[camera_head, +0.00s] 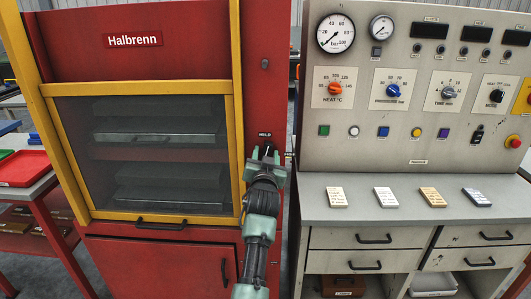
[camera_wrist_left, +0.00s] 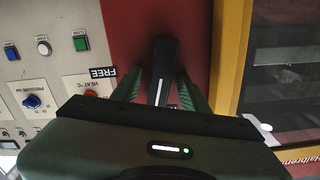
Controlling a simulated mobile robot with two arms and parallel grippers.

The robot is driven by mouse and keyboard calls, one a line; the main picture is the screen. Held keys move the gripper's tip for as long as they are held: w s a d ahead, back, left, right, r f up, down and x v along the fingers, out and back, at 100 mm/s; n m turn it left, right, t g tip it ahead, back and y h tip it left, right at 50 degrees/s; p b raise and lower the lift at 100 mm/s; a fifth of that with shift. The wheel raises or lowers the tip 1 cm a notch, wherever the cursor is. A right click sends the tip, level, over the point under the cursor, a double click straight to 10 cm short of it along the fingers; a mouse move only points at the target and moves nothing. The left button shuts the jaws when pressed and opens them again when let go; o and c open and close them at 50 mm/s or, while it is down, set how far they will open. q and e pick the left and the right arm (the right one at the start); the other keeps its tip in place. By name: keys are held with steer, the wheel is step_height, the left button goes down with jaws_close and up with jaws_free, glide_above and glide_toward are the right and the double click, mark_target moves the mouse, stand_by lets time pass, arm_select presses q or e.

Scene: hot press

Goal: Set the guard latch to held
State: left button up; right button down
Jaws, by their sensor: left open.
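The guard latch is a black lever with a white stripe (camera_wrist_left: 164,75) on the red press's right post. In the wrist view it stands between my left gripper's two green fingers (camera_wrist_left: 183,92). The fingers are open, one on each side, with no clear grip on it. In the head view the left gripper (camera_head: 267,161) covers most of the latch, just below a HELD label (camera_head: 265,134). A FREE label (camera_wrist_left: 103,72) shows beside the latch in the wrist view. The lever appears roughly in line with the HELD label, but its base is hidden. My right gripper is out of view.
The red press has a yellow-framed guard window (camera_head: 145,150) left of the gripper. A grey control panel (camera_head: 420,165) with dials and buttons stands right. Several small blocks lie on the grey bench (camera_head: 350,211) below. A red tray (camera_head: 27,168) is at far left.

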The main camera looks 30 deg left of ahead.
arm_select(q)
steer(key=shift+s+d+r, duration=0.25)
steer(key=shift+r, duration=0.05)
steer(key=shift+s, duration=0.1)
jaws_close()
steer(key=n, duration=0.2)
steer(key=shift+s+a+n, duration=0.1)
steer(key=shift+a+n, duration=0.05)
steer(key=shift+n, duration=0.25)
steer(key=shift+c, duration=0.7)
jaws_free()
steer(key=shift+o, duration=0.7)
steer(key=shift+a+f, duration=0.15)
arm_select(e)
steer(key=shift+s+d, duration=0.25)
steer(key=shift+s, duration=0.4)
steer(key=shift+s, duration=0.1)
